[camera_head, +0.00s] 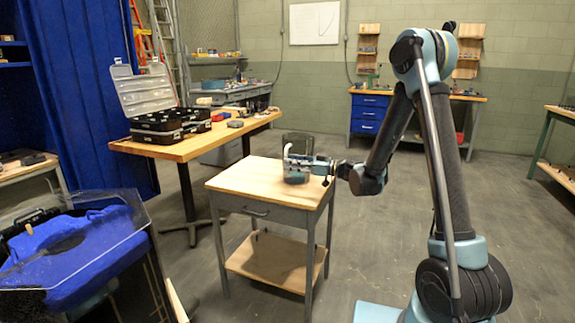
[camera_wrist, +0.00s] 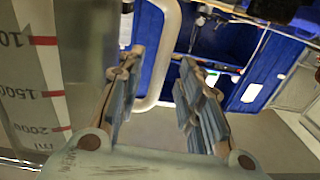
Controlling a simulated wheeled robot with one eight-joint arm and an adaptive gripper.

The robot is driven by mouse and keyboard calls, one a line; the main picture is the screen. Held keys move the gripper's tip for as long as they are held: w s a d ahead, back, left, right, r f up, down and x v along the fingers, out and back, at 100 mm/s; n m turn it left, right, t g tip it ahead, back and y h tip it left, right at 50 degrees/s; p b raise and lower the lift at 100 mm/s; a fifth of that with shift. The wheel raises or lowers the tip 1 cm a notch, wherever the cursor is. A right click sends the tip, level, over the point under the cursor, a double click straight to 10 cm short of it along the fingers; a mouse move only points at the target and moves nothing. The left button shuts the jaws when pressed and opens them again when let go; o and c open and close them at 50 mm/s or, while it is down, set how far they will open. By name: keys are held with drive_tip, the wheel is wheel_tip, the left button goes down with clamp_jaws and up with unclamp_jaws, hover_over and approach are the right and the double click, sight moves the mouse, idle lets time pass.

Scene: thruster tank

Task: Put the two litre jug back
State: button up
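The two litre jug (camera_head: 297,141) is a clear vessel standing on the small wooden-topped table. Its pale handle (camera_wrist: 160,60) and red-marked scale (camera_wrist: 45,93) show in the wrist view, where the scale reads 1500 and 2000 ml. My gripper (camera_head: 318,168) is at the jug's right side in the head view, low beside the handle. In the wrist view my gripper (camera_wrist: 156,85) has its two fingers apart, with the handle in the gap between them. I cannot tell whether either finger touches it.
The small table (camera_head: 240,180) has bare top left of the jug. A longer wooden table (camera_head: 185,150) behind it carries an open black case (camera_head: 158,125). Workbenches line the back wall, with open floor between.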

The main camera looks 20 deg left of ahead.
drive_tip(key=s+d+r+m+h, duration=0.1)
drive_tip(key=s+d+m+h, duration=0.1)
drive_tip(key=d, duration=0.6)
drive_tip(key=s+d+r+m+h, duration=0.1)
drive_tip(key=s+d+h, duration=0.15)
drive_tip(key=d, duration=0.55)
drive_tip(key=s+d+f+m+h, duration=0.3)
drive_tip(key=s+d, duration=0.5)
drive_tip(key=d, duration=0.3)
drive_tip(key=s+d+f+m+h, duration=0.4)
drive_tip(key=s+d+m+h, duration=0.2)
drive_tip(key=s+d, duration=0.3)
drive_tip(key=s+d+f+m+t+h, duration=0.1)
drive_tip(key=s+d+f+m+h, duration=0.2)
drive_tip(key=s+d, duration=0.6)
drive_tip(key=d+m+h, duration=0.1)
drive_tip(key=d+m, duration=0.1)
drive_tip(key=d, duration=0.3)
drive_tip(key=shift+f, duration=0.2)
drive_tip(key=shift+h, duration=0.25)
